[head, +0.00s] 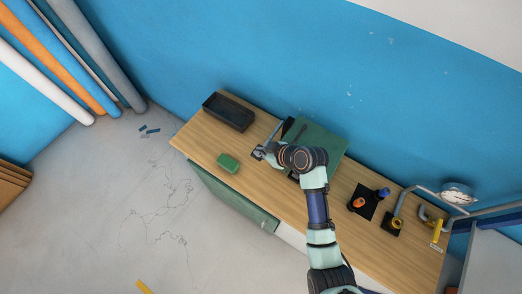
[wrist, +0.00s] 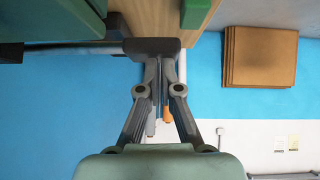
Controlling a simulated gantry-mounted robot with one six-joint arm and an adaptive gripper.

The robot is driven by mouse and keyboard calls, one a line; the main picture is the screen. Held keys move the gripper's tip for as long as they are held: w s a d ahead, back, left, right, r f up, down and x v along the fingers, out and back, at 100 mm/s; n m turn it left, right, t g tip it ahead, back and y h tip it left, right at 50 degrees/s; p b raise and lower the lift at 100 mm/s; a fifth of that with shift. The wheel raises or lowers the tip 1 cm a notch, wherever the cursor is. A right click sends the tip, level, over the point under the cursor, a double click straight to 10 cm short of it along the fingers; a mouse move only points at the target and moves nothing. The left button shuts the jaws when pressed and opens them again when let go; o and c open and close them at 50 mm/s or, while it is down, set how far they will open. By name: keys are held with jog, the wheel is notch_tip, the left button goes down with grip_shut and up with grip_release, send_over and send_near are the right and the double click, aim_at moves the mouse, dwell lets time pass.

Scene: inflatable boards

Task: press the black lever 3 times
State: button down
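The dark lever is a long bar (head: 274,131) at the left side of a green board-like unit (head: 320,142) on the bench. In the wrist view the bar (wrist: 75,48) runs in from the left and meets a dark grey piece at my fingertips. My gripper (head: 259,153) is at the near end of the bar. In the wrist view its two fingers (wrist: 160,62) come together at the tips and look shut. The fingertips overlap the bar's end; I cannot tell whether they grip it or only touch it.
The wooden bench (head: 200,145) carries a black tray (head: 229,111), a green block (head: 228,162) left of my gripper, and black-based fittings (head: 362,202) at right. A blue wall (head: 210,50) stands behind. Rolled tubes (head: 95,50) lean at left.

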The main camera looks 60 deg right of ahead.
notch_tip(320, 180, up, 4)
jog(key=p, duration=0.4)
jog(key=shift+s+a+f, duration=0.1)
jog(key=v, duration=1)
jog(key=shift+d, duration=0.25)
jog(key=shift+d, duration=0.1)
jog(key=d+r+m+y+b, duration=0.1)
jog(key=d+r+m+y, duration=0.1)
jog(key=d+r, duration=0.3)
jog(key=shift+d+r+y, duration=0.3)
jog(key=shift+d+y, duration=0.35)
jog(key=shift+y, duration=0.15)
